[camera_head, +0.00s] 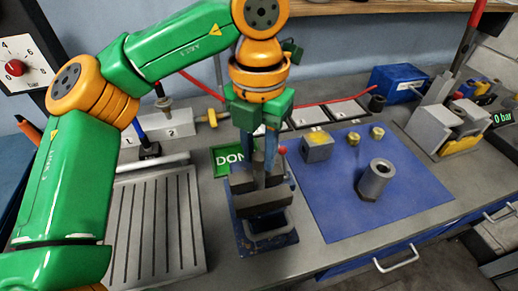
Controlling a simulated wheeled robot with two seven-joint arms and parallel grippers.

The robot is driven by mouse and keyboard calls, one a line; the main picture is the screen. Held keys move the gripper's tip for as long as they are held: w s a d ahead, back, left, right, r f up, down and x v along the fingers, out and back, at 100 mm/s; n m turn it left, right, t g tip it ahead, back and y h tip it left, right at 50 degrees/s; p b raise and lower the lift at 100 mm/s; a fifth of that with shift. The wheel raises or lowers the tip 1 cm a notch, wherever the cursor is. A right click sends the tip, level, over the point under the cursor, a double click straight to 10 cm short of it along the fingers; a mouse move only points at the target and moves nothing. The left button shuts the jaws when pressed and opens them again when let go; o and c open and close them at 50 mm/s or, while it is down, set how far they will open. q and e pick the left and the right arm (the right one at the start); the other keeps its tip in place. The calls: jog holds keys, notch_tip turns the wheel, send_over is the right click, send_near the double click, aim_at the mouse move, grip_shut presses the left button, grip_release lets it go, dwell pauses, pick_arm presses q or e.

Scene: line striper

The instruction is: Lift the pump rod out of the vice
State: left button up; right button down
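The vice (262,221), with grey jaws and a blue base, stands on the bench at the middle of the view. My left gripper (265,172) points straight down over the vice, its dark fingers at the jaws. I cannot tell whether the fingers are apart or closed. The pump rod cannot be made out for sure; the gripper and the vice jaws hide that spot. A small red knob shows just right of the fingers. My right gripper is not in view.
A blue mat (330,209) right of the vice bears a hollow grey cylinder (376,180), a block (317,147) and brass fittings. A slatted grey tray (153,226) lies left. A green sign (226,157) lies behind. A red-levered machine (447,127) stands at right.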

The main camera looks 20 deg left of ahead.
pick_arm(q)
grip_shut()
jog(key=shift+r+p, duration=3.4)
jog(key=shift+r, duration=0.45)
jog(key=shift+f, duration=0.1)
